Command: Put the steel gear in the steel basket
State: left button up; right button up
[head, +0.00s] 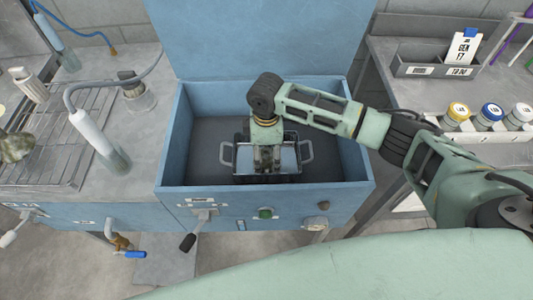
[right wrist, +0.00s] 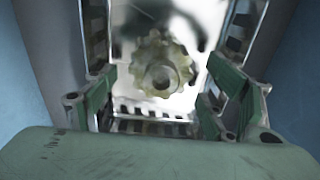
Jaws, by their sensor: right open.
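The steel basket (head: 288,157), with a looped handle on each side, stands inside the open blue tub in the head view. My right gripper (head: 267,162) points down over the basket and hides part of it. In the right wrist view my right gripper (right wrist: 162,88) is open, with its green-padded fingers spread to both sides. The steel gear (right wrist: 160,65), a toothed ring with a central hole, shows between the fingers, apart from them. It appears within the outline of the basket (right wrist: 150,126), whose slotted wall shows below it. The gear is not distinguishable in the head view. My left gripper is not in view.
The blue tub (head: 350,165) has walls close around the basket and a raised lid (head: 262,38) behind. A wire rack (head: 60,140) lies on the left counter. Several capped bottles (head: 488,115) and a grey bin (head: 432,68) stand at the right.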

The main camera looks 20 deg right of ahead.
aim_at(266, 152)
notch_tip(266, 152, up, 11)
jog(key=b, duration=0.1)
jog(key=shift+f, duration=0.2)
dwell(1.2)
